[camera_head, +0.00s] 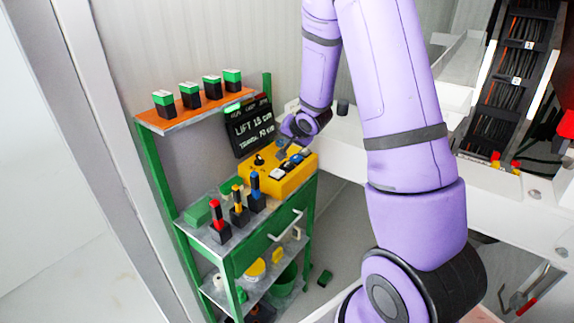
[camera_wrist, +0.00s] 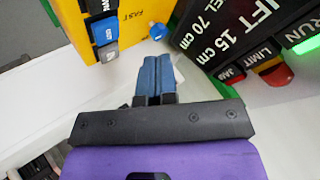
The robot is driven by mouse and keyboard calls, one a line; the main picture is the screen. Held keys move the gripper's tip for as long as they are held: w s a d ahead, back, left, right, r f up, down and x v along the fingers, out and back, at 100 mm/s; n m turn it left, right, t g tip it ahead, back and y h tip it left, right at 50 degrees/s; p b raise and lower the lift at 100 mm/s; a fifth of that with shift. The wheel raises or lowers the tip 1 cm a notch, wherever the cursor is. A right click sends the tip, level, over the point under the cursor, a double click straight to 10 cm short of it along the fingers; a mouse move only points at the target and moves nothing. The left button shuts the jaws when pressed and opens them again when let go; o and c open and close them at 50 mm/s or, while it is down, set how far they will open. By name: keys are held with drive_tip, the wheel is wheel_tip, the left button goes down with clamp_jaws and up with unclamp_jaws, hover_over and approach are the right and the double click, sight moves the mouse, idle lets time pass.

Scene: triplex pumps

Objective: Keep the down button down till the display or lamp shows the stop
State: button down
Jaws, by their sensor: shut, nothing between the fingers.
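The yellow control box (camera_head: 262,184) stands on the green cart, with a row of buttons (camera_head: 288,164) and a black knob (camera_head: 258,160) on top. In the wrist view the box (camera_wrist: 140,12) shows a blue button (camera_wrist: 104,31) between dark ones, and a small blue piece (camera_wrist: 157,31) at its edge. I cannot tell which is the down button. The black display (camera_head: 250,127) reads LIFT 15 cm and TRAVEL 70 cm. Its RUN lamp (camera_wrist: 305,44) glows green; the LIMIT lamp (camera_wrist: 270,65) and JAM lamp (camera_wrist: 232,74) look unlit. My gripper (camera_wrist: 156,60) is shut and empty beside the box; contact is unclear.
Several green-topped black blocks (camera_head: 188,95) stand on the orange upper shelf. Red, yellow and blue-topped pieces (camera_head: 238,206) stand on the cart in front of the box. A white beam (camera_head: 350,155) runs behind the box to the right.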

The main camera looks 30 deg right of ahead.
sight(289, 164)
drive_tip(key=shift+f, duration=2.9)
drive_tip(key=shift+f, duration=0.4)
drive_tip(key=shift+f, duration=0.5)
idle(0.5)
idle(2.9)
drive_tip(key=shift+r, duration=0.95)
